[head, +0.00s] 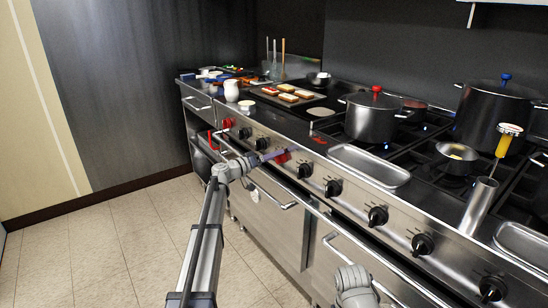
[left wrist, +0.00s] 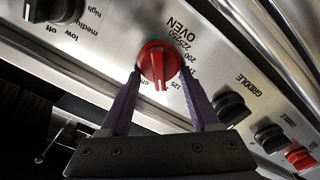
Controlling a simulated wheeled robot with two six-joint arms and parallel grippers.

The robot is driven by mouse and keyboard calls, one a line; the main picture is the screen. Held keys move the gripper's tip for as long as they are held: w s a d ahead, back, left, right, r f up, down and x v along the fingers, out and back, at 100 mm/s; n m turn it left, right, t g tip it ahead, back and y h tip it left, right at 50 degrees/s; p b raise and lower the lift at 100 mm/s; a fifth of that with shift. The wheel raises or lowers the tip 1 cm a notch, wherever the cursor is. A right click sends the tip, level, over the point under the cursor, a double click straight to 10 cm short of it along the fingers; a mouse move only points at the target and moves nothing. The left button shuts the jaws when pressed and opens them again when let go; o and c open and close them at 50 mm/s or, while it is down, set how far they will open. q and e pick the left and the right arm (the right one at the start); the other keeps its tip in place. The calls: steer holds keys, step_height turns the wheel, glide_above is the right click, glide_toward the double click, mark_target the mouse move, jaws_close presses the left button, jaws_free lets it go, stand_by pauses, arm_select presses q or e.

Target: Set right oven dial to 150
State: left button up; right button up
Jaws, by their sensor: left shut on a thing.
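The right oven dial is a red knob on the steel front panel (head: 282,156), marked OVEN in the left wrist view (left wrist: 157,62). My left gripper (head: 271,155) reaches it from the left, with its purple fingers on either side of the knob in the left wrist view (left wrist: 160,88). It is shut on the knob. The knob's pale pointer line points down, near the 125 mark. The fingers and knob hide part of the scale. My right arm shows at the bottom of the head view, but its gripper is out of view.
Black knobs line the panel, including the griddle knob (left wrist: 230,107) and a burner knob (left wrist: 52,9). Another red dial (head: 228,123) sits farther left. An oven door handle (head: 262,190) runs below the panel. Pots such as the red-knobbed one (head: 371,118) stand on the range.

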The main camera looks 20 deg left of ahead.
arm_select(q)
steer(key=shift+w+a+f+n+b, duration=0.1)
steer(key=shift+f+n+b, duration=0.1)
steer(key=shift+n, duration=1.45)
steer(key=shift+a+f+n+b, duration=0.1)
steer(key=shift+f+n+b, duration=0.05)
steer(key=shift+n, duration=1.45)
steer(key=shift+w+f+n+b, duration=0.1)
steer(key=shift+f+n+b, duration=0.1)
steer(key=shift+n, duration=1.45)
steer(key=o, duration=1.3)
steer(key=shift+o, duration=0.2)
steer(key=shift+s, duration=0.15)
steer(key=v, duration=0.7)
steer(key=shift+s+a, duration=0.2)
steer(key=shift+a, duration=0.05)
steer(key=shift+s+a, duration=0.1)
